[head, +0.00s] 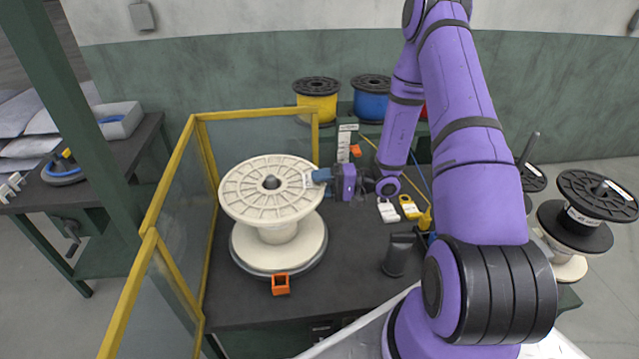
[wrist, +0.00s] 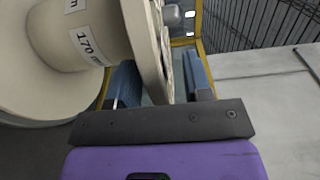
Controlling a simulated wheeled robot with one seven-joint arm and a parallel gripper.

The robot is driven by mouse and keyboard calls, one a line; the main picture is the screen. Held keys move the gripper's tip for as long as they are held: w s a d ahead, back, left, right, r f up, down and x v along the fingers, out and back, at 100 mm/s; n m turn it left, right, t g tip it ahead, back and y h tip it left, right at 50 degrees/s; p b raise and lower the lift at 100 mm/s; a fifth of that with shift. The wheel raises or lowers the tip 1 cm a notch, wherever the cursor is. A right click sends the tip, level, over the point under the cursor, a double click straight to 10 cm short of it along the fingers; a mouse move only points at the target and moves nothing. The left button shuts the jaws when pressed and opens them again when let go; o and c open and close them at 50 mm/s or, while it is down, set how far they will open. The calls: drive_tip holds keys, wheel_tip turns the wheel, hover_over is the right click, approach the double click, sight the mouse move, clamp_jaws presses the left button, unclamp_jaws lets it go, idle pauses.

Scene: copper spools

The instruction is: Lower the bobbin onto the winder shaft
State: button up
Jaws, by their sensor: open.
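The cream bobbin (head: 278,232) stands upright on the dark bench, its wide lower flange resting at the winder. A dark round tip, likely the winder shaft (head: 271,182), shows in the hole of the upper flange; the rest of the shaft is hidden. My gripper (head: 318,176) is at the right edge of the upper flange. In the wrist view, its two blue fingers (wrist: 160,82) stand apart on either side of the flange rim, and the bobbin's hub (wrist: 75,35) carries a "170" label. I cannot tell whether either finger touches the rim.
Yellow-framed clear guards (head: 170,225) stand left of and behind the bobbin. An orange square piece (head: 281,285) sits in front of it. Yellow (head: 317,98) and blue (head: 371,98) spools stand behind.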

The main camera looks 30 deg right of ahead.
drive_tip(key=v, duration=1)
drive_tip(key=shift+s+d, duration=0.15)
drive_tip(key=shift+d, duration=0.2)
drive_tip(key=shift+r, duration=0.1)
drive_tip(key=s+a+r+n+g+h, duration=0.3)
drive_tip(key=a+r+g, duration=0.25)
drive_tip(key=r, duration=0.45)
drive_tip(key=s+a+r+n+g+h, duration=0.35)
drive_tip(key=a+r+g, duration=0.2)
drive_tip(key=r, duration=0.45)
drive_tip(key=s+a+r+m+t+h, duration=0.1)
drive_tip(key=s+a+r+t+h, duration=0.2)
drive_tip(key=s+r+t+h, duration=0.5)
drive_tip(key=s+r+h, duration=0.1)
drive_tip(key=s+r, duration=0.5)
drive_tip(key=r, duration=0.1)
drive_tip(key=shift+s, duration=0.4)
